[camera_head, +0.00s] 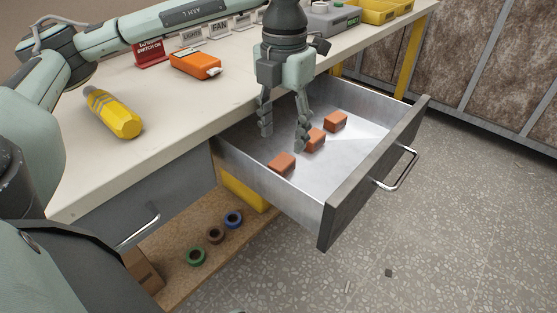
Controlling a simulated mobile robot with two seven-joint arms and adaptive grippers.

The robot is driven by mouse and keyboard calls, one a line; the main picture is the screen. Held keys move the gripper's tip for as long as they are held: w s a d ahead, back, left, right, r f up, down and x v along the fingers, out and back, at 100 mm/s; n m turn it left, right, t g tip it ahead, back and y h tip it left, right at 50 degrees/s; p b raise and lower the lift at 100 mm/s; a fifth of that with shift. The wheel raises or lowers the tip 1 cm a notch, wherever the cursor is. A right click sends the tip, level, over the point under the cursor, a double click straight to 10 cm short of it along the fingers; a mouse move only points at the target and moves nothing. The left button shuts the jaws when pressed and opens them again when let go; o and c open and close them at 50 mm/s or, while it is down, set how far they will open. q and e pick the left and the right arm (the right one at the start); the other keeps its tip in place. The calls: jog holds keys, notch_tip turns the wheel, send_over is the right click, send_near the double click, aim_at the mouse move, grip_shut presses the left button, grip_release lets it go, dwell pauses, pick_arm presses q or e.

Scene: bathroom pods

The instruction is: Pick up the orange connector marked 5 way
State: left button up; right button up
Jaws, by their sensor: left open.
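Three small orange connectors lie in an open metal drawer: a near one (281,164), a middle one (316,139) and a far one (336,121). Their markings are too small to read, so I cannot tell which is marked 5 way. My left gripper (283,140) points down over the drawer (345,100), open and empty. Its right finger partly covers the middle connector, and its fingertips appear above and behind the near one. I cannot tell any contact. My right gripper is not in view.
The drawer front (375,172) with its handle sticks out over the floor. On the bench top (150,85) are a yellow screwdriver (114,113), an orange tester (194,64), small label signs and bins. Tape rolls (215,234) sit on the lower shelf.

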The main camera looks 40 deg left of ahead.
aim_at(284, 159)
pick_arm(q)
jog(key=f, duration=0.6)
jog(key=shift+s+d, duration=0.2)
jog(key=shift+d, duration=0.05)
jog(key=shift+c, duration=0.3)
jog(key=c, duration=1)
